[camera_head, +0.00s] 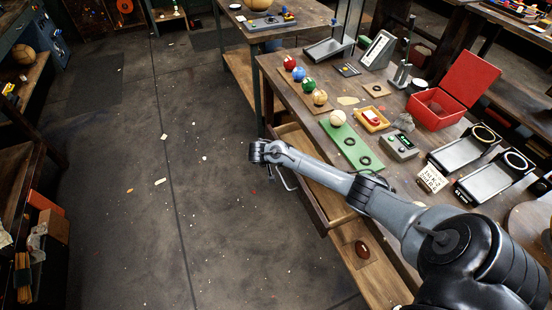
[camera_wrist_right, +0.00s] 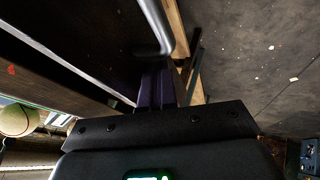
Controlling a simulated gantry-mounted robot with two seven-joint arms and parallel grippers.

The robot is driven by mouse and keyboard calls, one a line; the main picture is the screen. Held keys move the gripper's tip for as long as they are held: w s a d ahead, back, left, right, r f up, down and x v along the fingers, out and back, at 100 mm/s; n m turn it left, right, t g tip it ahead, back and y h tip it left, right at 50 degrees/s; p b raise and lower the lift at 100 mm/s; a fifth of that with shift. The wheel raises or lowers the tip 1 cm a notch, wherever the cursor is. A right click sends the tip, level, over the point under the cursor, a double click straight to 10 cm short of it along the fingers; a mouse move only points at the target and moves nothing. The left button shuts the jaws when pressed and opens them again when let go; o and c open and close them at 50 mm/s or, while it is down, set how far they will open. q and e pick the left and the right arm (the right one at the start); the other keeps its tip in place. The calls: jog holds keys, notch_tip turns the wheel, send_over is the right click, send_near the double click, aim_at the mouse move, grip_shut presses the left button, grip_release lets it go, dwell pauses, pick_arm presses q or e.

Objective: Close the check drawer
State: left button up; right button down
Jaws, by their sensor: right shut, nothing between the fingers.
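The wooden drawer (camera_head: 331,207) stands pulled out from under the front edge of the long workbench, and my right arm crosses over it. Its metal handle (camera_head: 288,183) shows on the drawer front below my forearm. My right gripper (camera_head: 258,152) is at the drawer's outer, far end, near the handle; its fingertips are hard to make out in the head view. In the right wrist view my right gripper (camera_wrist_right: 157,84) has its fingers together and empty, just by a curved metal bar that looks like the handle (camera_wrist_right: 160,27). I cannot tell whether they touch. My left gripper is not in view.
The workbench top (camera_head: 290,95) holds colored balls, a green board (camera_head: 352,147) with a pale ball, a yellow tray (camera_head: 372,119), an open red box (camera_head: 437,107) and scales. The floor left of the drawer is clear apart from scraps.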

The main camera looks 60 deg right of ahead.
jog(key=s+d+p, duration=0.1)
jog(key=s+d, duration=0.1)
jog(key=s+d+p, duration=0.1)
jog(key=s+d, duration=0.1)
jog(key=d, duration=0.1)
jog(key=s+d+p, duration=0.1)
jog(key=d+p, duration=0.1)
jog(key=d, duration=0.1)
jog(key=shift+s+d+r, duration=0.1)
jog(key=shift+s+d, duration=0.1)
jog(key=shift+s, duration=0.2)
jog(key=shift+s+d, duration=0.35)
jog(key=shift+d, duration=0.3)
jog(key=shift+a, duration=0.1)
